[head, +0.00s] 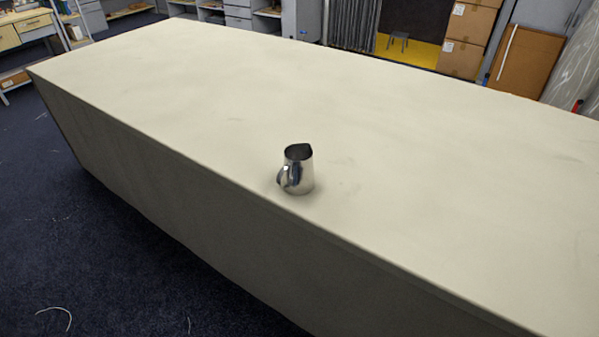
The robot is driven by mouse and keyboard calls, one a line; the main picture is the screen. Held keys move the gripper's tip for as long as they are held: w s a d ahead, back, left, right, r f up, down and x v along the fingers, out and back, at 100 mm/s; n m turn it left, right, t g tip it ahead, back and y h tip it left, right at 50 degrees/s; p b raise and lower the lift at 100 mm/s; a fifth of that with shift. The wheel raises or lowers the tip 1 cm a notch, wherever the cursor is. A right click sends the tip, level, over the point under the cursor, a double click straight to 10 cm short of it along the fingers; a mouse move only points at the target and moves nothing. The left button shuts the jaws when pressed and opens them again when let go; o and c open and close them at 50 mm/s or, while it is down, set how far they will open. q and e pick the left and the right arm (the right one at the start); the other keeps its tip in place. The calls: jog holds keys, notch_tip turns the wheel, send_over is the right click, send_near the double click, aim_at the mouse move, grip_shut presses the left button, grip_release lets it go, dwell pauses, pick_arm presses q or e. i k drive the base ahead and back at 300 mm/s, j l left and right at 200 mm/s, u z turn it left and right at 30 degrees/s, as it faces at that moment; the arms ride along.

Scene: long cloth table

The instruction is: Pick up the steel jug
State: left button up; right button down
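The steel jug (304,172) stands upright on the long cloth table, close to its near edge and around the middle of the head view. It is shiny, with an open dark top. Its handle (284,178) points left and toward the near edge. Neither of my grippers shows in the head view, and nothing touches the jug.
The cream cloth table (430,190) is otherwise bare, with free room on all sides of the jug except the near edge. Dark blue floor (100,260) lies in front. Cardboard boxes (468,38), shelves and cabinets stand beyond the far side.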

aim_at(297, 174)
jog(key=l+z, duration=0.35)
jog(key=l, duration=1.35)
